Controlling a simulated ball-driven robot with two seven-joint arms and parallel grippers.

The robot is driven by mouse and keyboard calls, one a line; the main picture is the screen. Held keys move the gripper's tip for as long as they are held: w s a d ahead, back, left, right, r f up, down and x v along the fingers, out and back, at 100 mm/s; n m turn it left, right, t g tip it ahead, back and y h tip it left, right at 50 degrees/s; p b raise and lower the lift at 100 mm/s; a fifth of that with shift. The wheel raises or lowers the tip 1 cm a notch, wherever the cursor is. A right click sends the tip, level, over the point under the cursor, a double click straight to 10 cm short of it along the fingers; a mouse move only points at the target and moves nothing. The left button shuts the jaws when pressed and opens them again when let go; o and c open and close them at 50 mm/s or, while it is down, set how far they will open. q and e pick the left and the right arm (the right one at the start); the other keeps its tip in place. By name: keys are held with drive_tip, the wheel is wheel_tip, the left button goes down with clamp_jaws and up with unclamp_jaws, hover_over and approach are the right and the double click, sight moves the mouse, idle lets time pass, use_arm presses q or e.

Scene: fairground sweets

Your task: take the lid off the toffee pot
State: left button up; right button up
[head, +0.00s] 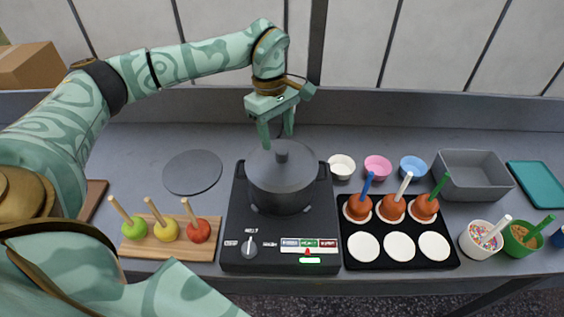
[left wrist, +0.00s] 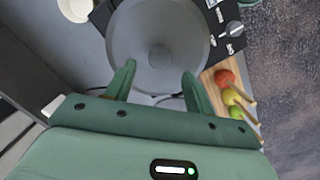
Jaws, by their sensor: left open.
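The dark grey toffee pot (head: 281,192) stands on the black hob (head: 235,225) with its lid (head: 263,168) on. The lid has a round knob (head: 281,152) at its centre. The lid also fills the upper middle of the left wrist view (left wrist: 185,30), with its knob (left wrist: 159,55) beyond my fingertips. My left gripper (head: 278,140) is open and empty, pointing down over the back of the pot, close to the knob. In the left wrist view its two fingers (left wrist: 160,68) are spread apart. My right gripper is not in view.
A flat grey disc (head: 192,172) lies left of the hob. A wooden board (head: 165,246) with three apples on sticks is at front left. A black tray (head: 400,268) with three coated apples stands right, with small bowls (head: 341,166) behind it.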

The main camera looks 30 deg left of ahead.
sight(281, 150)
use_arm(q)
drive_tip(key=f, duration=0.2)
drive_tip(key=d+f, duration=0.1)
drive_tip(key=f, duration=0.2)
drive_tip(key=c, duration=1.2)
drive_tip(key=shift+o, duration=0.2)
drive_tip(key=shift+r, duration=0.1)
